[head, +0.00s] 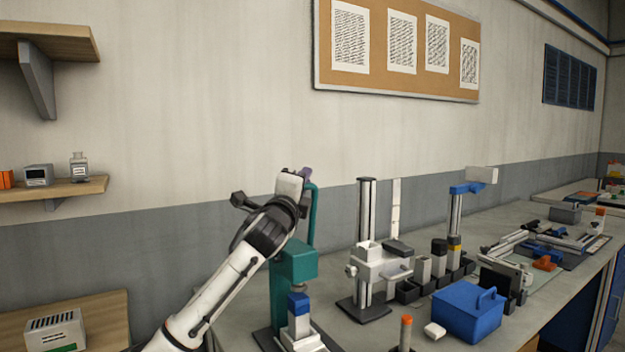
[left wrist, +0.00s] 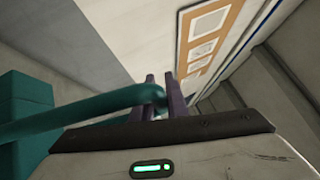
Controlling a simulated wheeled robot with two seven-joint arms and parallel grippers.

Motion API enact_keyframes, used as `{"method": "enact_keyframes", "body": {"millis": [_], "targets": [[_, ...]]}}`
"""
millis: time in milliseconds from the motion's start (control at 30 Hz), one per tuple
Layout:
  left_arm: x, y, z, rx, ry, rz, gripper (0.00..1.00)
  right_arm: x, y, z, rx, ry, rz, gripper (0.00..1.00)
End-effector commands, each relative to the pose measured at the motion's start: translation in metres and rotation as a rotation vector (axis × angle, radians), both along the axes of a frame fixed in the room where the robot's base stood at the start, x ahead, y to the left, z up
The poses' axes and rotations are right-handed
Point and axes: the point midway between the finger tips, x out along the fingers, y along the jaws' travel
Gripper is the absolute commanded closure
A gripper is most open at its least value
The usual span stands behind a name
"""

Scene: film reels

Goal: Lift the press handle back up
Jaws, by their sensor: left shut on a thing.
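The teal press (head: 292,262) stands on the bench at the centre of the head view. Its press handle (head: 312,215) is a teal bar that rises from the right side of the press body and points up. My left gripper (head: 306,175) is at the top end of the handle, with its purple fingers shut on it. In the left wrist view the handle (left wrist: 80,120) runs in from the left, and its rounded end reaches the two purple fingers (left wrist: 160,88). My left arm hides part of the press's left side. My right gripper is not in view.
A white block with a blue top (head: 299,305) stands below the press head. A grey column stand (head: 366,240) is right of the press. A blue box (head: 467,312) and an orange-topped stick (head: 406,330) stand nearer the front. The wall behind the press is clear.

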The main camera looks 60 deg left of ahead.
Motion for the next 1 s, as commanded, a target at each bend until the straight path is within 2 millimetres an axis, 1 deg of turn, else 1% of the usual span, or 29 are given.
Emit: {"method": "enact_keyframes", "body": {"millis": [33, 200, 233, 333, 800, 933, 1000], "targets": [[0.001, 0.007, -0.021, -0.041, 0.024, 0.013, 1.0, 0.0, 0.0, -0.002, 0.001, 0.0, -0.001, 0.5], [0.003, 0.006, -0.022, -0.041, 0.025, 0.011, 1.0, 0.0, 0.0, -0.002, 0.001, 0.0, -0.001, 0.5], [0.003, 0.006, -0.022, -0.041, 0.025, 0.011, 0.85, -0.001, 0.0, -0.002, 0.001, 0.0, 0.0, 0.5], [0.003, 0.006, -0.022, -0.04, 0.025, 0.012, 0.68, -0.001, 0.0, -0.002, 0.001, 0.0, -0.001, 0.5], [0.002, 0.004, -0.018, -0.032, 0.022, 0.011, 0.68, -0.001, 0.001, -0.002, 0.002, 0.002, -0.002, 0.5], [-0.006, -0.003, -0.021, -0.031, 0.022, 0.011, 0.68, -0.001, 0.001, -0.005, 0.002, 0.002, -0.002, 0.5], [-0.014, -0.012, -0.023, -0.03, 0.021, 0.009, 0.68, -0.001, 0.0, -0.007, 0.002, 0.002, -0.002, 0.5]]}}
